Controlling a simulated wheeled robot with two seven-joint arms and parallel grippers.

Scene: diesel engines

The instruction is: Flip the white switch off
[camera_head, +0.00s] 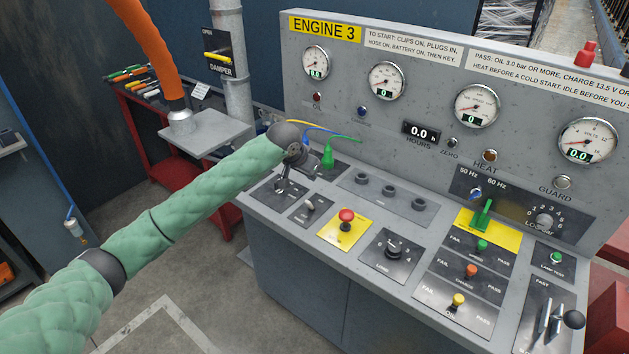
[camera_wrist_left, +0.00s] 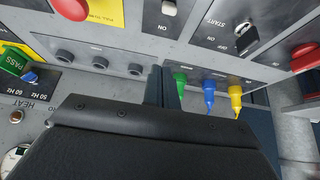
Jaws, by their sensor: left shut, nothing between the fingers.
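The small white switch (camera_head: 310,206) sits on a dark plate on the sloping console, between the key plate and the red button. In the left wrist view the white switch (camera_wrist_left: 169,8) is at the top edge, partly cut off; its on or off position is not clear. My left gripper (camera_head: 312,168) is at the back of the console, behind the switch and apart from it. In the left wrist view my left gripper (camera_wrist_left: 163,88) is shut and empty, beside the green plug. My right gripper is not in view.
A green plug (camera_head: 327,157) stands beside my left gripper; blue (camera_wrist_left: 209,92) and yellow (camera_wrist_left: 235,97) plugs are near it. A key (camera_head: 283,185) is left of the switch, a red button (camera_head: 346,217) right of it. Several sockets (camera_head: 389,191) lie behind.

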